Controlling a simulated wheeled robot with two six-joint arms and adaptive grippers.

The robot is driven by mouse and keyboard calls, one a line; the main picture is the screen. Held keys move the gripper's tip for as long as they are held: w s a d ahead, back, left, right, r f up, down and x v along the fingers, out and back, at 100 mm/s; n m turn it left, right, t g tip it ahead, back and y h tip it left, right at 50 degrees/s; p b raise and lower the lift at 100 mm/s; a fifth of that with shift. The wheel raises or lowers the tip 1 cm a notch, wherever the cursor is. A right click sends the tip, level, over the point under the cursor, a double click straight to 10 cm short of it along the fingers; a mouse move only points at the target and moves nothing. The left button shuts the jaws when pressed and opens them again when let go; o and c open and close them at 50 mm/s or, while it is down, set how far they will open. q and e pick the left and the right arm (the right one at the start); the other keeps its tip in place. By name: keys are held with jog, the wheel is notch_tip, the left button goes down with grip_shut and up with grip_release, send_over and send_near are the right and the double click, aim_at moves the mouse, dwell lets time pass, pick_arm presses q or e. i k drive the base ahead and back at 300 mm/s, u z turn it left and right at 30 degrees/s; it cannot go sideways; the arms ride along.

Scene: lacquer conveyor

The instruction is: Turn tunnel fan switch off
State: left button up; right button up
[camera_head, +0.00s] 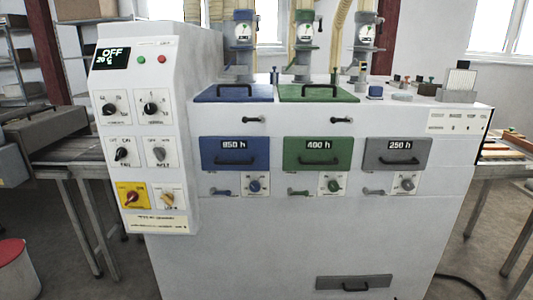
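The control panel (143,75) is a white cabinet at the left front of the machine. Its fan switch (121,154) is a small black rotary knob on a white plate in the middle row, left side, with small lettering above and what looks like "FAN" below. The lettering is too small to read surely, and I cannot tell which mark the knob points at. The dark display (111,57) at the panel's top reads "OFF" and "20" degrees. Neither of my grippers is in view, and nothing covers the switch.
A grey-knobbed switch (158,153) sits right beside the fan switch. Two dials (151,107) are above; a red knob on yellow (131,197) and a yellow knob (168,199) are below. A conveyor (75,150) extends left. Blue, green and grey drawers (318,153) are to the right.

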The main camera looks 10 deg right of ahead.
aim_at(122, 152)
jog(key=u, duration=1.05)
jog(key=i, duration=1.15)
jog(key=z, duration=0.4)
jog(key=k, duration=0.5)
jog(key=z, duration=0.75)
jog(key=i, duration=0.75)
jog(key=u, duration=0.05)
